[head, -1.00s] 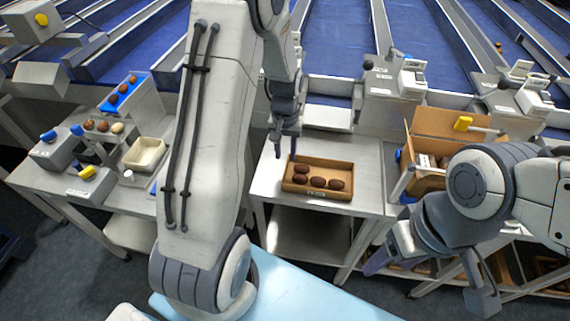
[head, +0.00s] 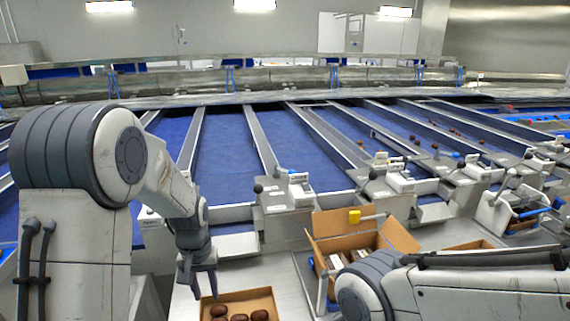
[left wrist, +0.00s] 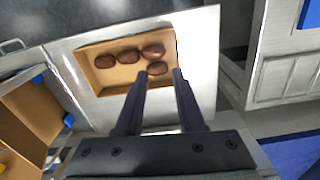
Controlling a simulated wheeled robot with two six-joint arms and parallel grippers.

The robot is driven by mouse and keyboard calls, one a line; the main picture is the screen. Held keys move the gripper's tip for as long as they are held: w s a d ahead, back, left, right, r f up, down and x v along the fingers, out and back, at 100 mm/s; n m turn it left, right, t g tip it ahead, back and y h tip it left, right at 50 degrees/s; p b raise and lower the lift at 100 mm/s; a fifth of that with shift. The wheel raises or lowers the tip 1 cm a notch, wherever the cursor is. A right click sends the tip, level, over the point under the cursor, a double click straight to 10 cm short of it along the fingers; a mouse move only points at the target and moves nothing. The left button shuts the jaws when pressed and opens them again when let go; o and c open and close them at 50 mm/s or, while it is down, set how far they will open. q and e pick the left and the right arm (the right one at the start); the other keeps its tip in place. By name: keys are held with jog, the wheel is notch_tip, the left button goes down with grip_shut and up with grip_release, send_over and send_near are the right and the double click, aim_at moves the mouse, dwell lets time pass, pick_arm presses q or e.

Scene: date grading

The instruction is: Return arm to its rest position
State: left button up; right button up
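An open cardboard box (head: 328,222) stands right of the tray, beside my right arm. Blue sorting lanes (head: 225,150) with metal dividers run behind the tables. A grey device (head: 285,198) stands at a lane's end. Bare metal table (head: 283,268) lies between tray and box.

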pick_arm(q)
jog(key=s+d+r+m, duration=0.3)
jog(key=s+d+r, duration=0.15)
jog(key=d, duration=0.25)
jog(key=s+d+r+m, duration=0.2)
jog(key=s+d+r, duration=0.1)
jog(key=s+d, duration=0.35)
jog(key=s+d+r+m+h, duration=0.1)
jog(key=s+d+m, duration=0.3)
jog(key=s, duration=0.8)
jog(key=shift+d+r+m, duration=0.15)
jog(key=shift+r+m, duration=0.15)
jog(key=shift+r, duration=0.05)
